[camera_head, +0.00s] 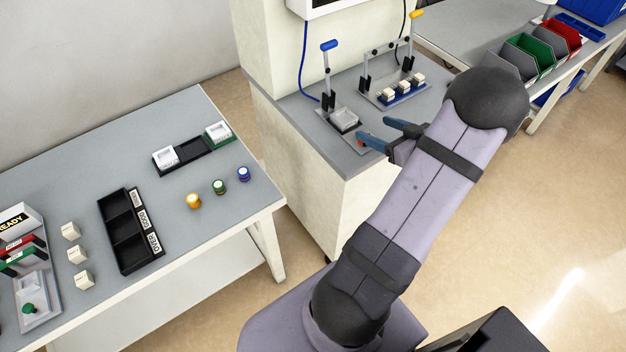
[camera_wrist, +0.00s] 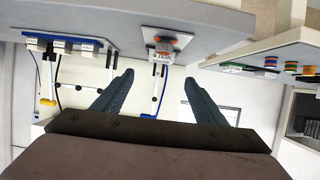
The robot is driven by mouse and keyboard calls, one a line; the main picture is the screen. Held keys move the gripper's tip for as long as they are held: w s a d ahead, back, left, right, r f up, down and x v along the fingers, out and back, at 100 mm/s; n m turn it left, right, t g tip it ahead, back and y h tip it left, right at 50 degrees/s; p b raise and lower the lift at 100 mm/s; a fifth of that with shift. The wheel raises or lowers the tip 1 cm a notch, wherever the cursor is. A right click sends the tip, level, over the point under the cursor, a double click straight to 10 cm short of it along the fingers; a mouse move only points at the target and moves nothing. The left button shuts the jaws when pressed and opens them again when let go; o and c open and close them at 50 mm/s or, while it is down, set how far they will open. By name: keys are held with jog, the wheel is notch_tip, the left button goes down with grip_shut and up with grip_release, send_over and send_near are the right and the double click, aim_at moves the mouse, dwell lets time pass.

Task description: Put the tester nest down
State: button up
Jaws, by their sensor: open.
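The tester nest (camera_head: 344,119), a light grey square holder, sits on a grey base plate on the bench beneath the blue-handled clamp (camera_head: 327,72). My gripper (camera_head: 374,129) is open and empty, just right of the nest and apart from it. Its blue fingers cover part of the plate's right side, and a small red part (camera_head: 361,143) shows beside the fingertip. In the wrist view the fingers are spread (camera_wrist: 158,77).
A yellow-handled clamp station (camera_head: 416,40) with a blue strip of white cubes stands behind the nest. On the left table (camera_head: 235,185) are a black rail with two pale holders (camera_head: 166,157), a black tray (camera_head: 114,208), several loose cubes and coloured round parts. Bins stand far right.

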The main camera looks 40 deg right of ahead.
jog(key=w, duration=0.2)
jog(key=w+a+g+h, duration=0.1)
jog(key=w, duration=0.1)
jog(key=w+a+g+h, duration=0.1)
jog(key=w, duration=0.2)
jog(key=shift+a+r, duration=0.1)
jog(key=shift+r, duration=0.25)
jog(key=a+g, duration=0.1)
jog(key=w+a+g+h, duration=0.1)
jog(key=a, duration=0.3)
jog(key=shift+w+a+m+g, duration=0.1)
jog(key=shift+w+m+g, duration=0.2)
jog(key=shift+w+g, duration=0.1)
jog(key=a, duration=0.2)
jog(key=a+g, duration=0.1)
jog(key=shift+s+a+f, duration=0.1)
jog(key=shift+s+a, duration=0.2)
jog(key=s+a+f+g+y, duration=0.1)
jog(key=s+a+g, duration=0.2)
jog(key=s+a, duration=0.5)
jog(key=s+a+g+y, duration=0.2)
jog(key=s+a+g, duration=0.2)
jog(key=s+a, duration=0.5)
jog(key=a, duration=0.8)
jog(key=shift+s+a+f+g, duration=0.2)
jog(key=shift+a+f+g, duration=0.1)
jog(key=shift+f, duration=0.1)
